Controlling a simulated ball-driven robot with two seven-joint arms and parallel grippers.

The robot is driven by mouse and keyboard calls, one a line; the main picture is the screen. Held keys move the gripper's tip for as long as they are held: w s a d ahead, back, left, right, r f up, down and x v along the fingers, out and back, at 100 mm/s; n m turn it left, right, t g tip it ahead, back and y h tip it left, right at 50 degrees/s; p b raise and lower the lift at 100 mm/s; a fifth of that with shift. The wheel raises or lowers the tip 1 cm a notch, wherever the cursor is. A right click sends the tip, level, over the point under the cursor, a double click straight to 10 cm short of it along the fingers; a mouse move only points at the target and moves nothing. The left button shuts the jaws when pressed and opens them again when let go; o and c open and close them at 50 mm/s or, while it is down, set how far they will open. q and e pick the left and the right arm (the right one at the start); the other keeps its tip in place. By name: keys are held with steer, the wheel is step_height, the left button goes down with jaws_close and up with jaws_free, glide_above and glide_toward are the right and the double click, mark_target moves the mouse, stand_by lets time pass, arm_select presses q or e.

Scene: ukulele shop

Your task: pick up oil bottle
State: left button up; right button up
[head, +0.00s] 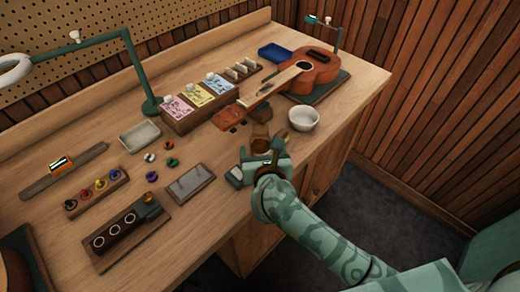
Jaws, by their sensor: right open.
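A small amber-brown bottle (261,143), which looks like the oil bottle, stands near the front edge of the workbench, left of the white bowl. My right gripper (258,160) is at the bench's front edge, just in front of the bottle, and is open. The gripper body hides the bottle's lower part, and I cannot tell whether the fingers touch it. My left gripper is out of view.
A white bowl (303,118) stands close to the right of the bottle. A ukulele (314,70) lies behind it, its neck reaching toward the bottle. A small brown item (262,115) sits just behind. A grey slab on wood (190,182) lies left.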

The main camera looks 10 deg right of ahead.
mark_target(261, 154)
steer(key=x, duration=0.1)
steer(key=b+x, duration=0.1)
steer(key=x, duration=0.1)
steer(key=shift+s+a+f, duration=0.1)
steer(key=shift+a+f, duration=0.05)
steer(key=shift+f, duration=0.15)
steer(key=shift+w, duration=0.25)
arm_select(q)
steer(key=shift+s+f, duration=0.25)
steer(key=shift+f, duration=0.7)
arm_select(e)
steer(key=shift+s+r, duration=0.1)
steer(key=shift+r, duration=0.1)
steer(key=c, duration=1.2)
steer(key=shift+r, duration=0.2)
